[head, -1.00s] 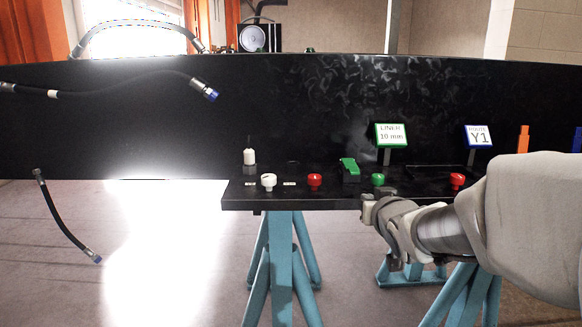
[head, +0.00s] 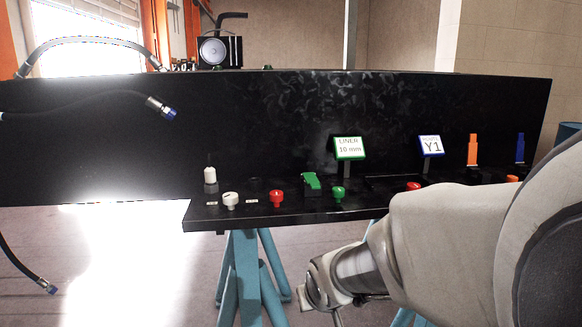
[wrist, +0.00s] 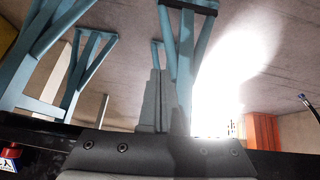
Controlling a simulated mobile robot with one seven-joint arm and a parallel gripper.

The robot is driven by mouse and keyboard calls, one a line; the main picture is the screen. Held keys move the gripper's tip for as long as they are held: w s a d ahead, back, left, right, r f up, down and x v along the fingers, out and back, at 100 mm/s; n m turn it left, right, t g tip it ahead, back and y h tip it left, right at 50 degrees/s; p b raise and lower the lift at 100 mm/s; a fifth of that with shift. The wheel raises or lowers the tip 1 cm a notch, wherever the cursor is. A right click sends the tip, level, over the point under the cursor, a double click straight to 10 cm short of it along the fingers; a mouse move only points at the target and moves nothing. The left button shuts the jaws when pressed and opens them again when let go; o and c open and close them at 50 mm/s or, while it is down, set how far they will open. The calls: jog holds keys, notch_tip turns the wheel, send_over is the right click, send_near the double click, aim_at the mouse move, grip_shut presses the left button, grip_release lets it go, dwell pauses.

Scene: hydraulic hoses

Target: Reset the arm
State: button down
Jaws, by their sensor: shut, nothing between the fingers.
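My arm (head: 440,235) reaches in from the right of the head view, low and in front of the black bench (head: 100,170). Its wrist end hangs below the bench's shelf edge, and the gripper itself is barely visible at the bottom of that view. In the wrist view my gripper (wrist: 158,78) is shut and empty, its grey fingers together. It points toward the floor and the blue trestle legs (wrist: 178,60).
The shelf carries red knobs (head: 277,198), a green knob (head: 338,194), a white knob (head: 230,200), a green clip (head: 312,181) and two signs (head: 349,148). Hoses (head: 80,102) hang at the left. Orange (head: 473,150) and blue (head: 520,148) pieces stand at the right.

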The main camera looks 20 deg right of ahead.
jog(key=s+a+r+n+g+y, duration=0.1)
jog(key=s+a+r+n+y, duration=0.1)
jog(key=s+a+r, duration=0.9)
notch_tip(320, 180, up, 17)
jog(key=s+p, duration=0.2)
jog(key=p, duration=1.6)
jog(key=shift+a, duration=0.3)
jog(key=shift+s+f, duration=0.1)
jog(key=shift+f, duration=0.05)
